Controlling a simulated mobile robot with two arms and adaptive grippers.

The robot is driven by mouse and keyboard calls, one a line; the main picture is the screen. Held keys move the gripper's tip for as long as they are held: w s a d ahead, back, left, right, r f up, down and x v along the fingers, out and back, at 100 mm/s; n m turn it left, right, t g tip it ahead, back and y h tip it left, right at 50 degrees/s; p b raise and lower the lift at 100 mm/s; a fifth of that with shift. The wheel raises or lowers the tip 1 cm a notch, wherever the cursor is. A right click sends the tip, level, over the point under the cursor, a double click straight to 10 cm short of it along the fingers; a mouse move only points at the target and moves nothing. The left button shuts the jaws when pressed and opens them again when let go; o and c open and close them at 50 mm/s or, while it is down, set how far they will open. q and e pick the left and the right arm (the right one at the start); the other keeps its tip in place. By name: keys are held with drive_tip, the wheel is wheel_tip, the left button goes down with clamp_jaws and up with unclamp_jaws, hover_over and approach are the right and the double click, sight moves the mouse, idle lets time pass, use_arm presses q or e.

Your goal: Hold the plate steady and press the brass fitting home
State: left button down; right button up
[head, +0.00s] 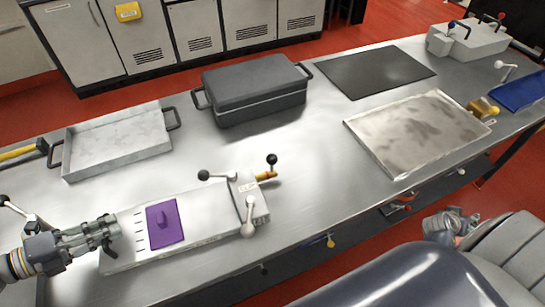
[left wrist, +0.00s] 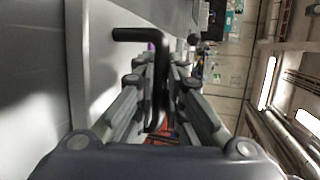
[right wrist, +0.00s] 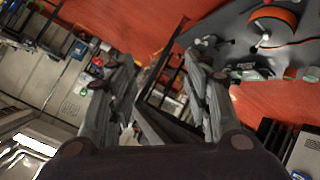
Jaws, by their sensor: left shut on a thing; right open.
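A long pale metal plate (head: 195,218) lies on the bench at the lower left, with a purple pad (head: 165,222) on it. A block with ball-ended levers stands at its right end. A brass fitting (head: 266,176) sticks out of that block's far right side; how deep it sits I cannot tell. My left gripper (head: 112,230) is at the plate's left end, shut on a dark bent handle (left wrist: 157,85), which shows between its fingers in the left wrist view. My right gripper (head: 452,222) is off the bench's front edge at right, open and empty in the right wrist view (right wrist: 158,65).
A grey tray (head: 72,165), a dark lidded case (head: 255,90), a black mat (head: 375,72) and a stained metal tray (head: 415,132) lie around the bench. A yellow-brass piece (head: 482,108) is by the stained tray. Bare bench lies between the fitting and that tray.

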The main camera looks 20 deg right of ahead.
drive_tip(key=s+d+r+m+g+h, duration=0.1)
drive_tip(key=d+r, duration=0.2)
drive_tip(key=r, duration=0.2)
drive_tip(key=s+d+r+m+h, duration=0.1)
drive_tip(key=d+r+m, duration=0.15)
drive_tip(key=r, duration=0.35)
drive_tip(key=w+r+t+h, duration=0.2)
drive_tip(key=w+r+t, duration=0.3)
drive_tip(key=w+r, duration=0.7)
drive_tip(key=w+a+r+t+y, duration=0.25)
drive_tip(key=w+a, duration=0.35)
drive_tip(key=w, duration=0.4)
drive_tip(key=w+a+r+t+y, duration=0.1)
drive_tip(key=w+a+t+y, duration=0.15)
drive_tip(key=w+a, duration=0.65)
drive_tip(key=w+a+r+t+y, duration=0.1)
drive_tip(key=w+a+r+y, duration=0.2)
drive_tip(key=w, duration=0.9)
drive_tip(key=w+a+r+n+y, duration=0.2)
drive_tip(key=w+a+n+y, duration=0.15)
drive_tip(key=a, duration=0.85)
drive_tip(key=w+a+r+n+y, duration=0.2)
drive_tip(key=w+a+y, duration=0.15)
drive_tip(key=a, duration=0.85)
drive_tip(key=n+g+y, duration=0.3)
drive_tip(key=n+g, duration=0.2)
drive_tip(key=g, duration=0.4)
approach(274, 155)
drive_tip(key=x, duration=1.1)
drive_tip(key=shift+f, duration=0.2)
